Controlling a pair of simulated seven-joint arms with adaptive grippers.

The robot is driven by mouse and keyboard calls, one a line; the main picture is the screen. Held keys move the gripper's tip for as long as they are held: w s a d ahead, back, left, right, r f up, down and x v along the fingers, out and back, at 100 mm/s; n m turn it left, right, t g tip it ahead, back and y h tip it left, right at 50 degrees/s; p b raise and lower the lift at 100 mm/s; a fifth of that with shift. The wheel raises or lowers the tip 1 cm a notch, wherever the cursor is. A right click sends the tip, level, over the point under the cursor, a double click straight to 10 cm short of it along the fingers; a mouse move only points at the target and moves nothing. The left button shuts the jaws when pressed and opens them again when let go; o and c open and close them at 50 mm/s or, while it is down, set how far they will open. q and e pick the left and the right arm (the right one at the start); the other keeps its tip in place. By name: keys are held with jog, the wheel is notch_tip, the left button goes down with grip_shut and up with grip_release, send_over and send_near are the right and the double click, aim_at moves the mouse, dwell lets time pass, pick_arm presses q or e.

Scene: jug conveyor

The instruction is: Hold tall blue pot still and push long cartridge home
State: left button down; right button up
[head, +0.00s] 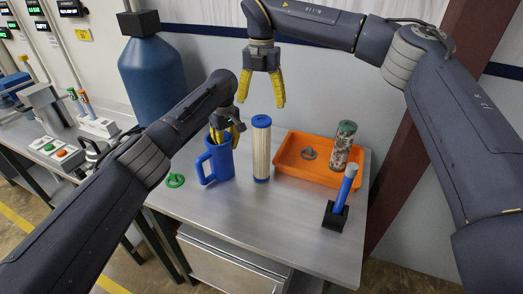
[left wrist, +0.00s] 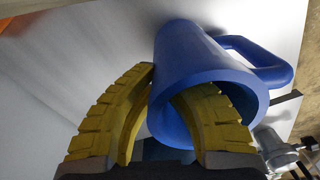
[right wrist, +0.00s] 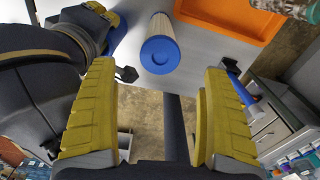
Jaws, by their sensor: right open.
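The tall blue pot (head: 219,162), a jug with a side handle, stands on the table. It also shows in the left wrist view (left wrist: 190,55). My left gripper (head: 227,130) straddles its rim, one finger inside and one outside, and appears closed on the wall. The long cartridge (head: 261,152), white and pleated with blue end caps, stands upright on the table just right of the pot and apart from it. My right gripper (head: 263,103) is open and empty, above and behind the cartridge. The right wrist view shows the cartridge's blue top (right wrist: 160,54) beyond the fingertips.
An orange tray (head: 290,167) at the right holds a grey ring-like part (head: 309,154) and a stained cartridge with a green cap (head: 343,147). A blue-handled tool (head: 346,185) stands in a black holder at front right. A green part (head: 175,180) lies left of the pot. The front middle table is clear.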

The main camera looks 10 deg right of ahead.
aim_at(261, 130)
notch_tip(261, 130, down, 4)
jog(key=m, duration=0.3)
jog(key=shift+s+a+r+m, duration=0.1)
jog(key=shift+r+m, duration=0.05)
jog(key=shift+m, duration=0.25)
jog(key=shift+s+f, duration=0.15)
jog(key=shift+f, duration=3.55)
jog(key=c, duration=1.7)
jog(key=shift+r, duration=0.1)
jog(key=shift+c, duration=0.2)
notch_tip(261, 130, up, 10)
jog(key=shift+f, duration=0.1)
pick_arm(q)
jog(key=c, duration=1.5)
grip_release()
